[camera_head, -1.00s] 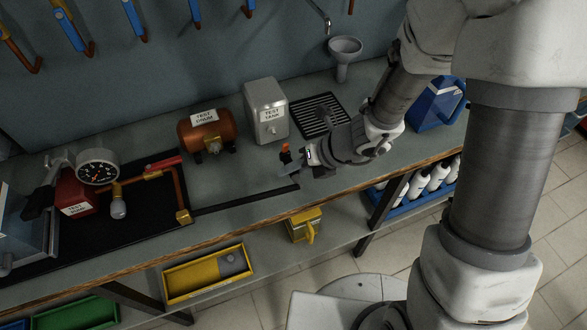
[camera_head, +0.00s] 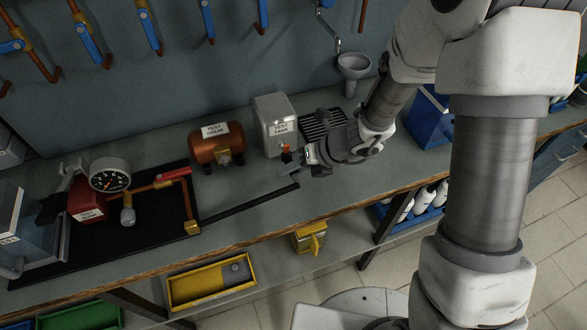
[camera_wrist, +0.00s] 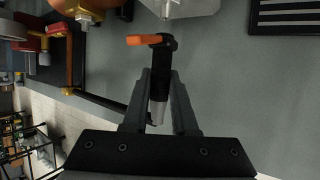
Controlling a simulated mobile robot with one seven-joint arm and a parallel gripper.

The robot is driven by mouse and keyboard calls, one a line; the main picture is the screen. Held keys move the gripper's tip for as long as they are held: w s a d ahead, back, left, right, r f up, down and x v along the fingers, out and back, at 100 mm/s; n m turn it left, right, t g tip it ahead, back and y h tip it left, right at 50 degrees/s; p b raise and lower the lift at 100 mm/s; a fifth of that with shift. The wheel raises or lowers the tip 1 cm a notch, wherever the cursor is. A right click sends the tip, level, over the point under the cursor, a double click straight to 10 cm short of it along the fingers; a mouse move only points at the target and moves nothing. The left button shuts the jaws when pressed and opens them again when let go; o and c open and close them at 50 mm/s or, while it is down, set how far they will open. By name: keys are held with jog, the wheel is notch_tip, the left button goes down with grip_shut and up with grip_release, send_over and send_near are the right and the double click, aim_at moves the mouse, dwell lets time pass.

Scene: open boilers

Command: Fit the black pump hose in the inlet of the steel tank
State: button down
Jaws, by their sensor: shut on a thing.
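The steel tank (camera_head: 268,138), a silver box labelled "TEST TANK", stands on the bench. Its lower front fitting (camera_wrist: 165,10) shows at the top of the wrist view. My gripper (camera_head: 293,165) is just in front of the tank. In the wrist view my gripper (camera_wrist: 160,92) is shut on the black hose end (camera_wrist: 162,62), which has an orange lever and a silver lower part. The hose end points at the tank's fitting, with a small gap seeming to remain between them. A thin black line, probably the hose (camera_head: 250,203), lies along the bench towards the pump set.
A copper drum (camera_head: 207,151) stands left of the tank and a black grate (camera_head: 322,122) right of it. A red pump with a gauge (camera_head: 110,175) and copper pipes sits on a black mat at left. A blue canister (camera_head: 428,118) stands at right.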

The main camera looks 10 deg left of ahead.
jog(key=shift+w+a+p, duration=0.4)
jog(key=shift+w, duration=0.25)
jog(key=shift+w+a+p, duration=0.35)
jog(key=shift+w+p, duration=0.05)
jog(key=shift+w, duration=0.2)
dwell(1.8)
dwell(1.0)
jog(key=c, duration=0.6)
grip_release()
jog(key=shift+r, duration=0.1)
jog(key=shift+p+v, duration=1.8)
jog(key=shift+v, duration=0.65)
jog(key=shift+d, duration=0.1)
jog(key=p+v, duration=0.3)
jog(key=v, duration=1.4)
jog(key=shift+d+r+p, duration=0.15)
jog(key=shift+p, duration=0.15)
